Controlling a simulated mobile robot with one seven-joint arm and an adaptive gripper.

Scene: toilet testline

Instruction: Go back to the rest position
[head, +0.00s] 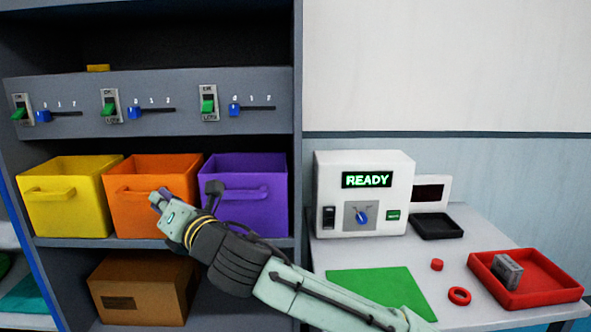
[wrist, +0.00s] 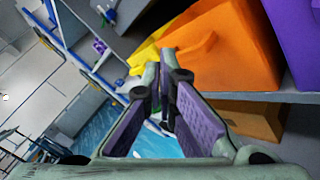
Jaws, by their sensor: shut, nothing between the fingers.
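My gripper (head: 160,199) is in front of the orange bin (head: 135,190) on the shelf unit, at the end of my arm reaching in from the lower right. In the wrist view my gripper (wrist: 164,92) has its fingertips together with nothing between them. The orange bin (wrist: 235,50) is beyond the fingertips, up and to the right in that view. I cannot tell from the pictures whether the gripper touches the bin.
A yellow bin (head: 65,200) and a purple bin (head: 255,205) flank the orange one. A cardboard box (head: 135,290) sits below. A table (head: 440,285) at right holds a white READY machine (head: 335,170), green mat (head: 375,290) and red tray (head: 545,290).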

